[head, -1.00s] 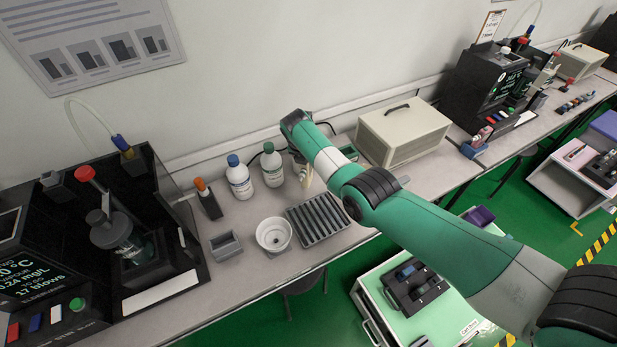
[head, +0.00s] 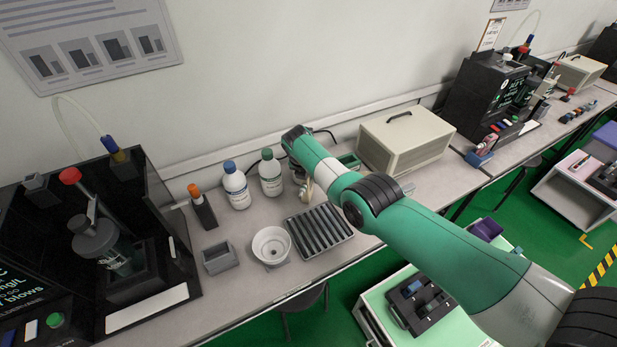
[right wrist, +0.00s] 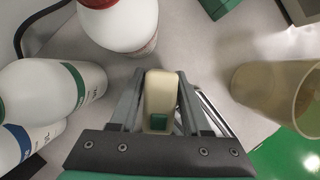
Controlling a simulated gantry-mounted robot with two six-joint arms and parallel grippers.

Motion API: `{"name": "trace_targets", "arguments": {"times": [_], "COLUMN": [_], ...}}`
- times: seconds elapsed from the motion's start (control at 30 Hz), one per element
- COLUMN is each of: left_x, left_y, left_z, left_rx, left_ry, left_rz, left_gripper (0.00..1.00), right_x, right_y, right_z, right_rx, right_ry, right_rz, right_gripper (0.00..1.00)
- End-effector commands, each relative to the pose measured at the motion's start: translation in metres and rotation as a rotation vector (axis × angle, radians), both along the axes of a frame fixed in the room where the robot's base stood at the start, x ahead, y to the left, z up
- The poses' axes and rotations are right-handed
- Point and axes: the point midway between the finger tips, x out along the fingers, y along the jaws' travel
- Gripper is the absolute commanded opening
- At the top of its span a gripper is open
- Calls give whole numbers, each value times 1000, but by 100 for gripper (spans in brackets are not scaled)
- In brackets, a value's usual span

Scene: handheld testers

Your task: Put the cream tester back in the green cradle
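The cream tester (right wrist: 159,92), with a small dark green patch, sits between the fingers of my right gripper (right wrist: 161,80) in the right wrist view. The fingers appear closed on its sides. In the head view my right gripper (head: 306,186) is low over the bench behind the grey ribbed tray, mostly hidden by my own arm. A green holder (head: 349,160), likely the green cradle, shows partly behind the arm, left of the cream case. A green corner (right wrist: 219,7) shows at the top of the right wrist view. My left gripper is not in view.
White bottles (head: 236,186) (head: 270,174) stand left of the gripper. A red-capped bottle (right wrist: 120,25) and a tan cup (right wrist: 275,92) stand close by. The ribbed tray (head: 320,232) and white bowl (head: 271,244) are in front. The cream case (head: 405,138) stands right.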

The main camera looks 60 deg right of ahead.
Motion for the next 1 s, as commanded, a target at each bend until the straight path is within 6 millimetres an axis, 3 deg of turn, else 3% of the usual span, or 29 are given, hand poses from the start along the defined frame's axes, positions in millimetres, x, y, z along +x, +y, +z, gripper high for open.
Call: {"name": "trace_targets", "arguments": {"times": [0.1,0.47,0.67,0.8,1.0], "left_x": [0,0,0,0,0], "left_y": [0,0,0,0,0], "left_z": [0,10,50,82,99], "left_rx": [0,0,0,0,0], "left_ry": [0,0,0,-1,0], "left_rz": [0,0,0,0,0], "left_gripper": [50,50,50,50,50], "right_x": [0,0,-2,-4,-7], "right_y": [0,1,10,23,39], "right_z": [0,10,40,73,105], "right_rx": [0,0,0,-2,-1], "right_ry": [0,0,0,-2,-2], "right_rz": [0,0,1,2,2], "right_gripper": [65,65,65,65,65]}}
